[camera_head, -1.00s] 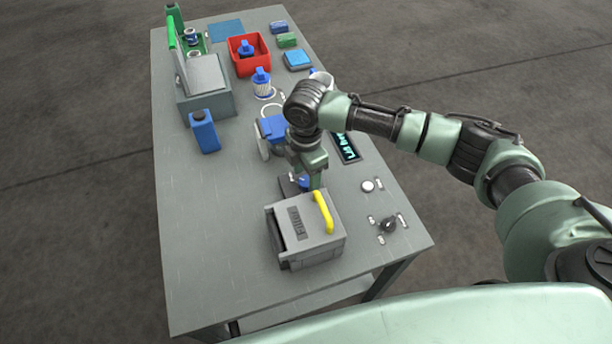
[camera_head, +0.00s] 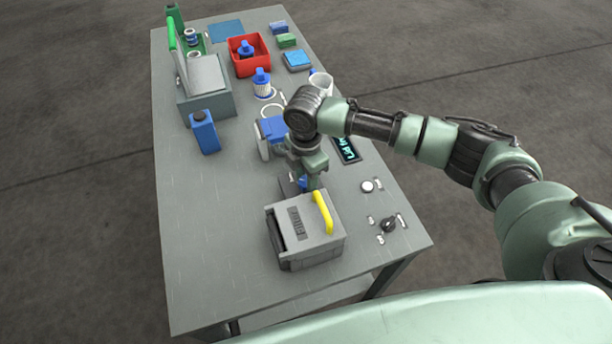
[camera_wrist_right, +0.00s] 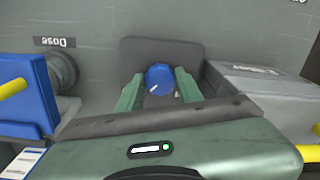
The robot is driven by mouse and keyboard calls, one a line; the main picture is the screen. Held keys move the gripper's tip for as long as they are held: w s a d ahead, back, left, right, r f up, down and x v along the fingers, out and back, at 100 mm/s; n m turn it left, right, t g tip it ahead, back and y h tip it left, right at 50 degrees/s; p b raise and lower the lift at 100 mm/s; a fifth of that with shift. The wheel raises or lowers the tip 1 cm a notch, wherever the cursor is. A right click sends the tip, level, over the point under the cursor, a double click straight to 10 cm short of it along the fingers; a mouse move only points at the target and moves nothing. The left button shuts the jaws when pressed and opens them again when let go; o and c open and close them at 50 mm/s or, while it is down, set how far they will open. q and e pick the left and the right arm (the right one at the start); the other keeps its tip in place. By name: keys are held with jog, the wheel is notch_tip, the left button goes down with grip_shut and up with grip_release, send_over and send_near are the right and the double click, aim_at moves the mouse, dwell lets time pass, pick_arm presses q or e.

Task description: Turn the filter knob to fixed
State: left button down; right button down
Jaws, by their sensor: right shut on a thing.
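My right gripper (camera_head: 308,180) points down over the table, behind the grey box with the yellow handle. In the right wrist view its two green fingers (camera_wrist_right: 158,88) are shut on a round blue knob (camera_wrist_right: 160,76), one on each side. The knob sits on a dark plate (camera_wrist_right: 158,50) and has a small white mark on its lower part. In the head view only a bit of the knob (camera_head: 303,182) shows. A black knob (camera_head: 388,225) with small labels around it is at the table's front right; I cannot read them. My left gripper is not in view.
The grey box (camera_head: 290,248) with a yellow handle (camera_head: 323,212) stands close in front of the gripper. A blue dispenser (camera_wrist_right: 22,92) is beside it, near a "Dose" label (camera_wrist_right: 54,42). A lit display (camera_head: 346,148) and a white button (camera_head: 367,186) are to the right.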

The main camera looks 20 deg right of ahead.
jog(key=n+p, duration=0.2)
jog(key=shift+r+n, duration=0.2)
jog(key=shift+n, duration=0.2)
jog(key=n+p, duration=0.1)
jog(key=n, duration=0.3)
jog(key=shift+n+p, duration=0.3)
jog(key=shift+p, duration=0.1)
jog(key=n, duration=0.4)
jog(key=shift+f+p, duration=0.1)
jog(key=shift+p, duration=0.25)
jog(key=n, duration=0.5)
jog(key=shift+n, duration=0.4)
jog(key=c, duration=0.9)
grip_release()
jog(key=shift+c, duration=0.2)
jog(key=shift+r+b, duration=0.5)
jog(key=shift+r, duration=3.4)
